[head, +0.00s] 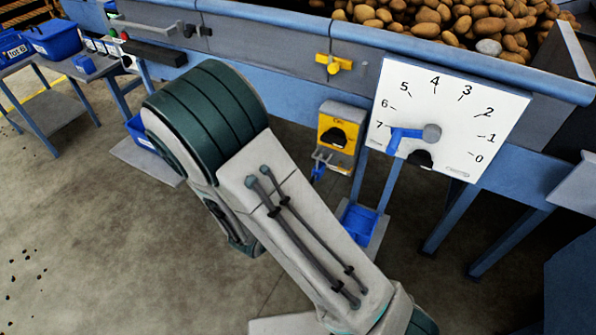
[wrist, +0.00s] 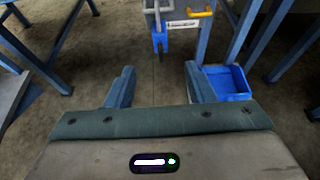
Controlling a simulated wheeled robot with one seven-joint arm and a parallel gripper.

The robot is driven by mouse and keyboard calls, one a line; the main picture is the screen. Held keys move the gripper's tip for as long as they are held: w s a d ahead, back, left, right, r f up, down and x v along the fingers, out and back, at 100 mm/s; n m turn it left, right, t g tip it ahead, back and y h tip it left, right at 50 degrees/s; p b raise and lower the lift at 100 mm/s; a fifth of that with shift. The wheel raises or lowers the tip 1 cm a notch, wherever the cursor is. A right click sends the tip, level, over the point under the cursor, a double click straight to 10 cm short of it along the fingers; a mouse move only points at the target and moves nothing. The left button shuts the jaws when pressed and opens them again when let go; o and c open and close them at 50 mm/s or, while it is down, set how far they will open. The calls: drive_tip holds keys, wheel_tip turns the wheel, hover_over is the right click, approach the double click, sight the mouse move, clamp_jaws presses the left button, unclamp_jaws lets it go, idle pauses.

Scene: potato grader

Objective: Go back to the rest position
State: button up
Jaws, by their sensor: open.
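My gripper (wrist: 160,88) shows in the wrist view. Its two blue fingers are wide apart with nothing between them, above the bare floor. My arm fills the middle of the head view and hides part of the machine and floor; the gripper cannot be made out there.
A white dial (head: 445,110) numbered 0 to 7 has a blue pointer (head: 400,137) near 7. A yellow box (head: 338,132) and a yellow handle (head: 334,65) are on the grader's front. A blue bin (wrist: 226,83) stands low, right of my fingers. Potatoes (head: 460,20) lie behind the rail.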

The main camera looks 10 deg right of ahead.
drive_tip(key=s+d+r+m+g+p, duration=0.35)
drive_tip(key=d+r+m+g, duration=0.2)
drive_tip(key=r+m, duration=0.25)
drive_tip(key=s+d+r+m+g+p, duration=0.35)
drive_tip(key=s+d+r+m, duration=0.2)
drive_tip(key=r+m, duration=0.25)
drive_tip(key=s+a+r+m+y+p, duration=0.1)
drive_tip(key=s+r+m+y+p, duration=0.2)
drive_tip(key=r+m, duration=0.3)
drive_tip(key=s+a+r+m+y+p, duration=0.1)
drive_tip(key=s+r+m+y+p, duration=0.2)
drive_tip(key=r+m+y, duration=0.2)
drive_tip(key=shift+s+a+r+m+t, duration=0.4)
drive_tip(key=shift+r+m, duration=0.6)
drive_tip(key=shift+r, duration=1.35)
